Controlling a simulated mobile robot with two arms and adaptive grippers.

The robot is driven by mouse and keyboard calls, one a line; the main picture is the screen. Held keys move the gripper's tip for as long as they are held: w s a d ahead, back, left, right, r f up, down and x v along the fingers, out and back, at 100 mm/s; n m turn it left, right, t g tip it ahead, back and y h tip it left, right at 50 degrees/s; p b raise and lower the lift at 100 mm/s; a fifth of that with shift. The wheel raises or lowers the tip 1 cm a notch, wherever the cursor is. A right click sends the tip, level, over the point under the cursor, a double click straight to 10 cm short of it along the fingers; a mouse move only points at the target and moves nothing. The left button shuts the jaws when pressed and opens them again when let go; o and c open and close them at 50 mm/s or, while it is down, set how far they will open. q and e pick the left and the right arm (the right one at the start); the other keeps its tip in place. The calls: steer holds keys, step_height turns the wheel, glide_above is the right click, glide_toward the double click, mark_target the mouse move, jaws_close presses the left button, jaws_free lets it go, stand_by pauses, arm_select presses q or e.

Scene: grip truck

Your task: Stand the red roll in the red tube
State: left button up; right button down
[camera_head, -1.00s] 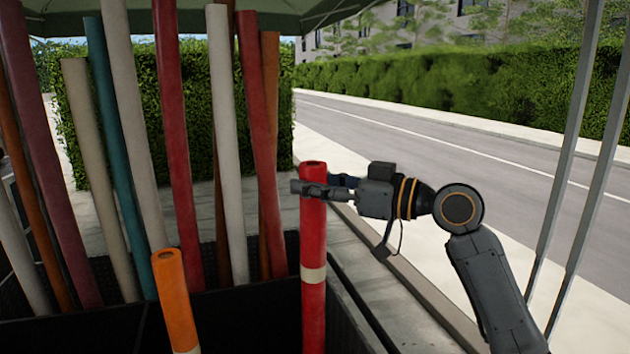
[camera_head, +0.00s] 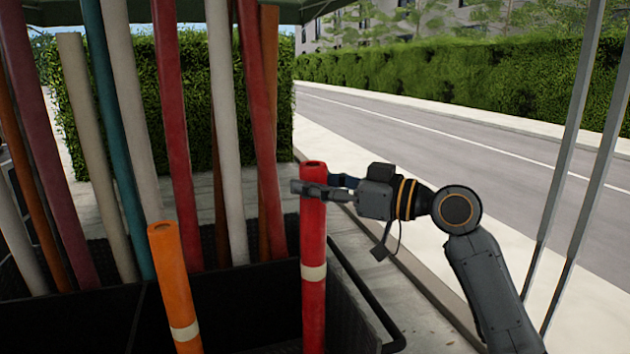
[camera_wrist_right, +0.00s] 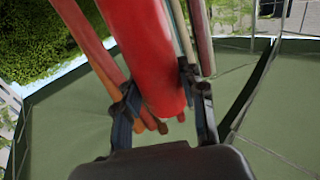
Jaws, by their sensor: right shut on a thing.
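A red roll (camera_head: 313,240) with a cream band stands about upright in the head view. My right gripper (camera_head: 316,187) is shut on it close below its top end. The wrist view shows the red roll (camera_wrist_right: 150,55) between the two fingers (camera_wrist_right: 160,95). The roll's lower end is below the picture, so I cannot tell what it stands in or hangs over. Long red tubes (camera_head: 172,130) and (camera_head: 257,130) lean at the back of the black crate; I cannot tell which is the task's red tube. My left gripper is out of view.
An orange roll (camera_head: 171,275) with a cream band stands left of the red one. Several other long rolls, such as a teal one (camera_head: 115,140) and a white one (camera_head: 225,140), lean at the back. The black crate (camera_head: 250,300) has a side rail (camera_head: 365,290). Thin grey posts (camera_head: 580,150) stand at right.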

mark_target(325, 227)
steer(key=shift+f+b, duration=2.45)
steer(key=shift+f, duration=0.85)
steer(key=shift+f+b, duration=0.3)
steer(key=shift+f, duration=0.1)
steer(key=c, duration=0.7)
jaws_free()
steer(key=shift+f, duration=0.1)
